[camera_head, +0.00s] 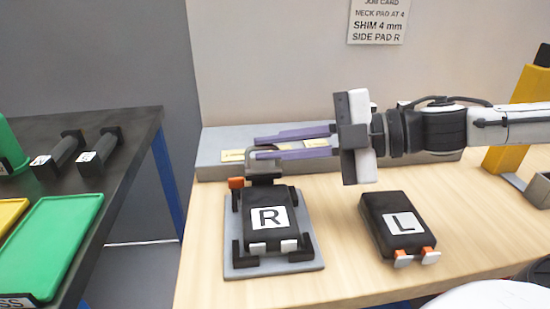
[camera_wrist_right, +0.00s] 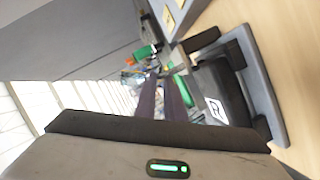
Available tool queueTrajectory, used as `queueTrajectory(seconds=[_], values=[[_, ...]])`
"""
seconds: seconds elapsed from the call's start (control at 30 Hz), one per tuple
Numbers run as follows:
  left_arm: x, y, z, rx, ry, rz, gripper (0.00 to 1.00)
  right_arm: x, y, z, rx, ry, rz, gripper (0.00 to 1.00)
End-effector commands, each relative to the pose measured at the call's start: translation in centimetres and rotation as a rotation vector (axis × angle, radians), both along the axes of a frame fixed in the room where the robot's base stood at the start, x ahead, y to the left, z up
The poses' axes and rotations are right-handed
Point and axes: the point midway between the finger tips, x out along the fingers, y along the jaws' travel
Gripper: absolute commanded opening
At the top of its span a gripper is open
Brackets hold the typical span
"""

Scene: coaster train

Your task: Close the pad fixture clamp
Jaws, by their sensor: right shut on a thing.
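The pad fixture is a grey plate (camera_head: 275,266) on the wooden bench, with black corner brackets. A black pad marked R (camera_head: 285,197) lies in it; the pad also shows in the wrist view (camera_wrist_right: 228,84). The fixture's dark grey clamp (camera_head: 264,170) stands at the far end of the pad. An orange piece (camera_head: 236,183) shows at its left. My right gripper (camera_head: 257,148) reaches in from the right, its purple fingers at the top of the clamp and shut on it. The fingers partly hide the clamp. My left gripper is not in view.
A black pad marked L (camera_head: 402,222) lies right of the fixture. A grey ledge (camera_head: 212,172) with yellow labels runs behind. A dark table at left holds a green tray (camera_head: 55,240) and two dark bar-shaped parts.

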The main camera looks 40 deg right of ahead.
Motion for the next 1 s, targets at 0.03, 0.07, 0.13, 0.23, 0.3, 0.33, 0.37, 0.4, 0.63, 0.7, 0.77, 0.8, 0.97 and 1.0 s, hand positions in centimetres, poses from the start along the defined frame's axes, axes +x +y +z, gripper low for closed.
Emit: queueTrajectory(seconds=[0.03,0.07,0.13,0.23,0.3,0.33,0.37,0.4,0.63,0.7,0.77,0.8,0.97,1.0], values=[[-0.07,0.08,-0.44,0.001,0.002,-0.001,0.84,0.14,-0.42,-0.42,-0.010,-0.003,-0.013,0.00],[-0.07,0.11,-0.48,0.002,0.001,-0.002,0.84,0.13,-0.42,-0.40,-0.011,-0.006,-0.013,0.00],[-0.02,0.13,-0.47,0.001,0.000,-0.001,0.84,0.12,-0.42,-0.35,-0.014,-0.009,-0.013,0.00],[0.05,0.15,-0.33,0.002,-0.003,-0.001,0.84,0.12,-0.43,-0.29,-0.016,-0.012,-0.013,0.00],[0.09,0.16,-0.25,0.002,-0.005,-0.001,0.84,0.13,-0.44,-0.26,-0.016,-0.012,-0.014,0.00],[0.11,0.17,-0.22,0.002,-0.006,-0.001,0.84,0.13,-0.45,-0.26,-0.016,-0.012,-0.014,0.00],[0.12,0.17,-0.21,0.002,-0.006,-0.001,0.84,0.13,-0.45,-0.26,-0.016,-0.012,-0.014,0.00],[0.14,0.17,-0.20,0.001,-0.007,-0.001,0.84,0.14,-0.46,-0.25,-0.016,-0.012,-0.015,0.00],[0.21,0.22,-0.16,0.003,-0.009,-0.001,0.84,0.14,-0.45,-0.23,-0.015,-0.013,-0.013,0.26],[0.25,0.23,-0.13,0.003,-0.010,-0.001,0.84,0.11,-0.38,-0.20,-0.015,-0.012,-0.011,0.26],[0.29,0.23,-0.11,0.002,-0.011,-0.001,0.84,0.10,-0.32,-0.17,-0.014,-0.013,-0.010,0.26],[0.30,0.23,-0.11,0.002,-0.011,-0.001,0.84,0.08,-0.29,-0.16,-0.014,-0.013,-0.009,0.26],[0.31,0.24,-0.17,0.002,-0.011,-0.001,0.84,-0.14,-0.41,-0.06,-0.013,-0.013,-0.008,0.26],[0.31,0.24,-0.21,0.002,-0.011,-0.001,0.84,-0.33,-0.59,0.00,-0.014,-0.014,-0.008,0.26]])
